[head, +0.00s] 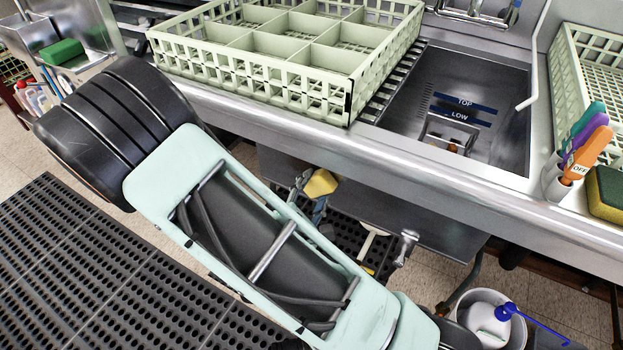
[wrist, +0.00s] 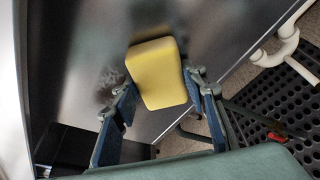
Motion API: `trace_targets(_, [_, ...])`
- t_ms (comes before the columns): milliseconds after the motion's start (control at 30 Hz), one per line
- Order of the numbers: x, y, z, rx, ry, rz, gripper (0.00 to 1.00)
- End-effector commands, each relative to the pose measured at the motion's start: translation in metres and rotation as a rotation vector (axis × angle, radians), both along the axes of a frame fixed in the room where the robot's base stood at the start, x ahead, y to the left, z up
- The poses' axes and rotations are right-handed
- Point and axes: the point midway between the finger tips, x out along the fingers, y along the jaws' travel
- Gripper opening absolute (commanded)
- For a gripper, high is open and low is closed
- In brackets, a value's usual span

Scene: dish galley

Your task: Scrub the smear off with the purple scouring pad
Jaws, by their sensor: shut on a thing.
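My gripper (head: 312,196) is below the sink counter's front edge in the head view. In the wrist view my gripper (wrist: 160,98) is shut on a yellow block-shaped pad (wrist: 156,74), which also shows in the head view (head: 321,183). Only yellow faces of the pad show; no purple is visible on it. A dark, mottled smear (wrist: 106,86) shows on the grey metal panel (wrist: 82,60), just left of the pad. The pad is close in front of the panel; I cannot tell whether they touch.
The counter's front edge (head: 400,165) overhangs my gripper. A pale rack (head: 240,85) and a sink are above. A yellow-green sponge (head: 606,192) and a cup of coloured handles (head: 556,183) stand at right. A white pipe (wrist: 278,50) and black perforated mat (wrist: 285,105) lie right of the panel.

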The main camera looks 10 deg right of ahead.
Motion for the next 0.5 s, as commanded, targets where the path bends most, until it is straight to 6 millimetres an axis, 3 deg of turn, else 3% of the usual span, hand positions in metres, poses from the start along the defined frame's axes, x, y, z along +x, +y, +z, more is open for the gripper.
trace_targets(333, [-0.004,-0.006,0.002,0.002,0.001,-0.004,0.20])
trace_targets(500, [-0.005,-0.004,0.012,0.003,0.001,-0.003,0.20])
